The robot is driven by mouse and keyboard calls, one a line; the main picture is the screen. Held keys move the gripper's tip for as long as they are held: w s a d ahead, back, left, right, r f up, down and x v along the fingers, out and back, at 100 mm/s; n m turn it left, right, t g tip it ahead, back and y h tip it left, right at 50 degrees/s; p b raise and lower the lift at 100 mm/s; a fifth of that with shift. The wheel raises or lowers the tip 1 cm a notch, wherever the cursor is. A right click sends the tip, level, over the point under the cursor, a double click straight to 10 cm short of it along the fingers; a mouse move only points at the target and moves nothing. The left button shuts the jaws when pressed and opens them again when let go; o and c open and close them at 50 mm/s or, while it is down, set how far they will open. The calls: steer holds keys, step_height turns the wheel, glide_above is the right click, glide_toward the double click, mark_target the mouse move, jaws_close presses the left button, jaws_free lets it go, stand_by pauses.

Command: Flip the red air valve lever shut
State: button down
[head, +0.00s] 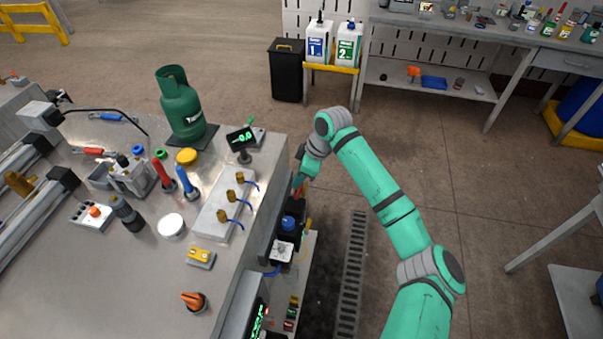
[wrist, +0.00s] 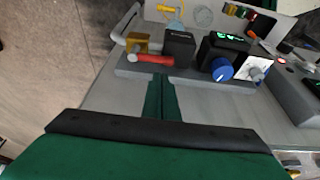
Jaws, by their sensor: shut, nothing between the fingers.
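The red air valve lever (wrist: 150,59) shows in the wrist view. It lies crosswise, running right from beside the brass valve body (wrist: 138,41) to below a black block. My gripper (wrist: 162,78) is shut and empty, its green fingertips just below the right end of the lever in the picture. I cannot tell whether they touch it. In the head view my gripper (head: 300,180) hangs beside the bench's right side, and a little red shows by its tips. The valve is mostly hidden there.
A blue knob (wrist: 221,69) and a white gauge (wrist: 256,68) sit right of the lever, with a green-lit display (wrist: 229,38) behind. In the head view the bench (head: 110,270) holds a green gas cylinder (head: 185,105) and several brass fittings.

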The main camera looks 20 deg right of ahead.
mark_target(299, 190)
steer(key=shift+x, duration=2.25)
steer(key=shift+w+a, duration=0.1)
steer(key=shift+w, duration=0.05)
